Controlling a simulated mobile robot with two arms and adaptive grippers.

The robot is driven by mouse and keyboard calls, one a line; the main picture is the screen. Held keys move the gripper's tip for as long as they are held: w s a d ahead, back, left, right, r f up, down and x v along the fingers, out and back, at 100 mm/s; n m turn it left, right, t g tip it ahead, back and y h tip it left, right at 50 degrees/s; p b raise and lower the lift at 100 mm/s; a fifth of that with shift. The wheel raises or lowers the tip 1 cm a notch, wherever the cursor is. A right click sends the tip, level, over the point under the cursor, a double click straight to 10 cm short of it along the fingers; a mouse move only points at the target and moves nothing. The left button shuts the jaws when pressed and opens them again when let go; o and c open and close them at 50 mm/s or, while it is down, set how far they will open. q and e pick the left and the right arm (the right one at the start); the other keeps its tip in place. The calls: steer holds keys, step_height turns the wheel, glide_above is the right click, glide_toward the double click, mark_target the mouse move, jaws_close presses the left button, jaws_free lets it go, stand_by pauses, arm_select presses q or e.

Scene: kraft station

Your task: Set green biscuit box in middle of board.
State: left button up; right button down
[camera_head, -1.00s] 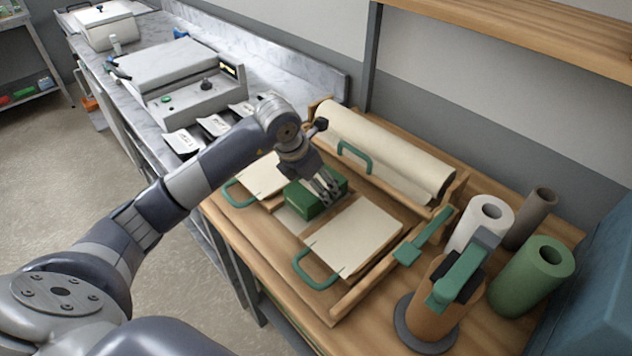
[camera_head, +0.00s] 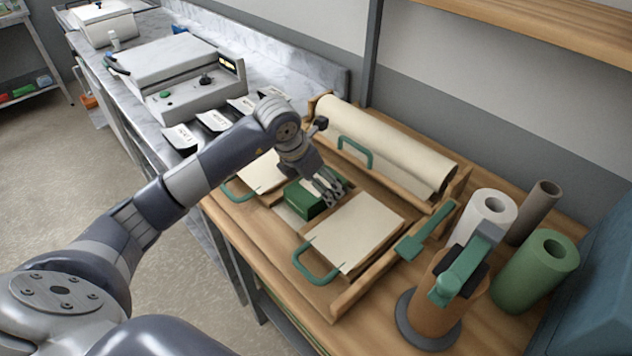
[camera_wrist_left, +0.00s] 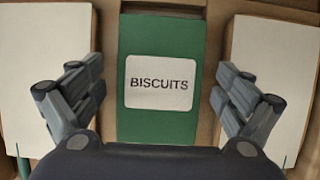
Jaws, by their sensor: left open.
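The green biscuit box (camera_head: 304,199) lies on the board (camera_head: 287,216), in the gap between two cream panels with green handles. In the left wrist view the box (camera_wrist_left: 160,50) shows its white "BISCUITS" label. My left gripper (camera_head: 333,197) is over the box and partly hides it. In the left wrist view its open fingers (camera_wrist_left: 158,92) stand on either side of the box, with gaps between them and the box sides. My right gripper is not in view.
The left panel (camera_head: 262,172) and right panel (camera_head: 352,233) flank the box. A paper roll (camera_head: 385,150) lies behind. A tape dispenser (camera_head: 455,290), a white roll (camera_head: 490,215) and a green roll (camera_head: 535,272) stand at right. A sealing machine (camera_head: 180,80) is at back left.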

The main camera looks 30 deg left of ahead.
arm_select(q)
steer(key=v, duration=1.2)
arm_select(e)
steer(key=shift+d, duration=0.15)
arm_select(q)
steer(key=shift+a, duration=0.1)
